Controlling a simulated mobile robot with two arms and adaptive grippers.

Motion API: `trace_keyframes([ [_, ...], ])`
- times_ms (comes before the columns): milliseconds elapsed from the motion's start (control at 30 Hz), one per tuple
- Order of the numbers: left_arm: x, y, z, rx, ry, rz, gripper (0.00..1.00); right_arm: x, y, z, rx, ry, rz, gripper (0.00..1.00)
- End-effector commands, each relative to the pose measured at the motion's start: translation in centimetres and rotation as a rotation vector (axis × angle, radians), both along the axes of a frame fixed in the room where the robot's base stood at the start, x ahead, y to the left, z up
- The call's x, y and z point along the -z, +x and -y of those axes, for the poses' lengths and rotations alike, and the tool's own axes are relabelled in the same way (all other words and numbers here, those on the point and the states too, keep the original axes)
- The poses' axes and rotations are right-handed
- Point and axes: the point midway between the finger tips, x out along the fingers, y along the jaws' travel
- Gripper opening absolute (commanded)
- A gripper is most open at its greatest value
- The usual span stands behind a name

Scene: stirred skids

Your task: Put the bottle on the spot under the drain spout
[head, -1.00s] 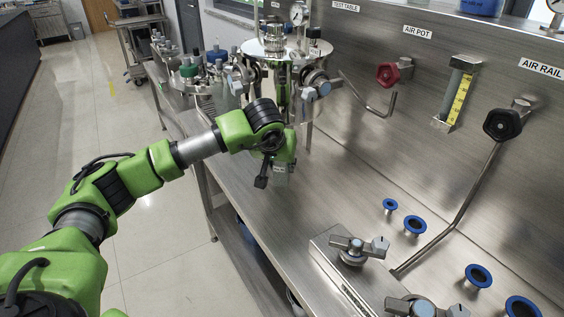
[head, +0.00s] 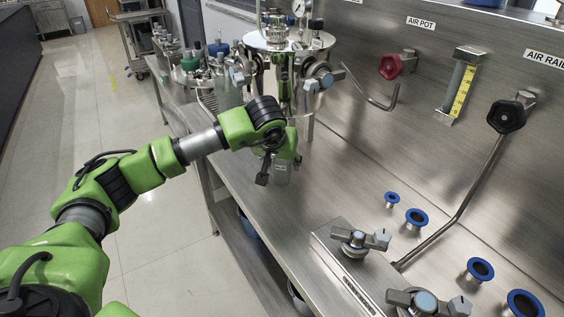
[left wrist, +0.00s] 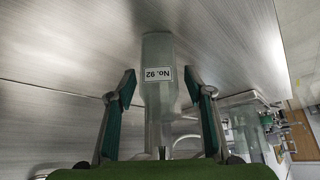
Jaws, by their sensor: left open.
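A clear bottle (left wrist: 160,90) with a white label reading "No. 92" shows in the left wrist view, between the two dark green fingers of my left gripper (left wrist: 160,95). The fingers are open, with a gap visible on each side of the bottle. In the head view my left gripper (head: 270,172) is low over the steel bench, and the bottle (head: 282,173) shows partly behind it. A polished steel vessel (head: 283,62) on legs stands behind the gripper. I cannot make out its drain spout or the spot under it. My right gripper is not in view.
Several stoppered bottles (head: 200,65) stand at the bench's far left end. A valve block (head: 350,245) and blue-rimmed ports (head: 416,217) are at the front right. A bent pipe (head: 465,205) reaches down from the wall. The bench (head: 330,185) between is clear.

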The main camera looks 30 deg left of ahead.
Motion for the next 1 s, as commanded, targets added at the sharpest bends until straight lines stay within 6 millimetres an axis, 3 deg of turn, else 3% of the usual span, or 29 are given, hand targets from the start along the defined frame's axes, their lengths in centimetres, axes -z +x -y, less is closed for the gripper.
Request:
trace_keyframes([
  [500,-8.6,-5.2,1.4,0.003,0.001,0.006,0.48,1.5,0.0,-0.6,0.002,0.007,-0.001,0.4],
  [700,-10.0,-6.1,1.6,0.001,0.0,0.003,0.48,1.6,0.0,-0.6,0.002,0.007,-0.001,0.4],
  [1000,-10.1,-6.2,1.6,0.001,-0.001,0.001,0.48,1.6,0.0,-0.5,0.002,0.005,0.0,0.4],
])
